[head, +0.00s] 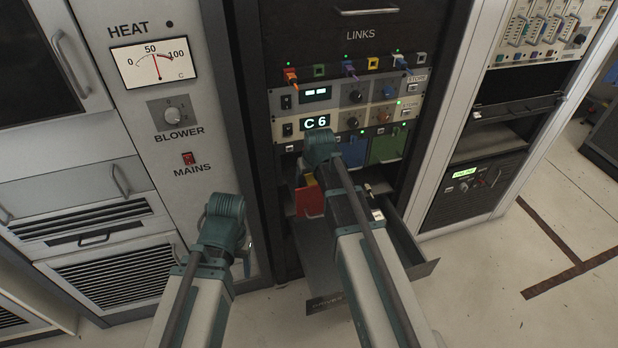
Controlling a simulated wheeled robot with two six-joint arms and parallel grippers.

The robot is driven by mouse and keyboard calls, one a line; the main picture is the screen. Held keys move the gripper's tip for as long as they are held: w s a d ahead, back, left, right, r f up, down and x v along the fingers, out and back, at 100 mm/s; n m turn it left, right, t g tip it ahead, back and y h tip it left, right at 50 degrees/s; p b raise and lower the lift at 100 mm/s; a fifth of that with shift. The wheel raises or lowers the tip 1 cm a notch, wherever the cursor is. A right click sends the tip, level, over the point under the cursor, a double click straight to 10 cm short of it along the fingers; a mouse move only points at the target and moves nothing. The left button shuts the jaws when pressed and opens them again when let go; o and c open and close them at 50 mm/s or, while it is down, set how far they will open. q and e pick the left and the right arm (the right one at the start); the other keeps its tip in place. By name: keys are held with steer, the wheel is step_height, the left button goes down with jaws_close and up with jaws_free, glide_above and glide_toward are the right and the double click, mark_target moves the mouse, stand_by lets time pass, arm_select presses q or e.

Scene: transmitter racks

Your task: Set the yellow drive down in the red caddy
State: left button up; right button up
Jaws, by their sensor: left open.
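The red caddy (310,203) shows as a red face at the left of the bay below the C 6 unit, partly hidden by my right arm. A small patch of yellow, which looks like the yellow drive (310,179), shows at its upper edge beside my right wrist. I cannot tell whether it is inside the caddy or held above it. My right gripper (301,172) is at this spot, its fingers mostly hidden by the wrist. My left gripper (246,262) is open and empty, pointing down in front of the rack's left post.
A blue caddy (352,153) and a green caddy (386,148) stand to the right of the red one. An open drawer (412,252) juts out below, partly under my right arm. Units with knobs and coloured plugs sit above. Floor is clear at right.

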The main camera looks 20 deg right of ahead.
steer(key=shift+r, duration=0.1)
steer(key=shift+r+p, duration=0.85)
steer(key=shift+p, duration=0.05)
steer(key=p+v, duration=1.1)
steer(key=v, duration=0.1)
steer(key=s+a+f+n+g, duration=0.1)
steer(key=s+a+g, duration=0.1)
steer(key=s+a, duration=0.4)
steer(key=s+a+f+n+g+h, duration=0.1)
steer(key=s+a+n+g, duration=0.1)
steer(key=s+a, duration=0.5)
steer(key=s+g, duration=0.1)
steer(key=s, duration=0.5)
steer(key=shift+s+a+h, duration=0.2)
steer(key=shift+a+h, duration=0.05)
steer(key=shift+h, duration=0.05)
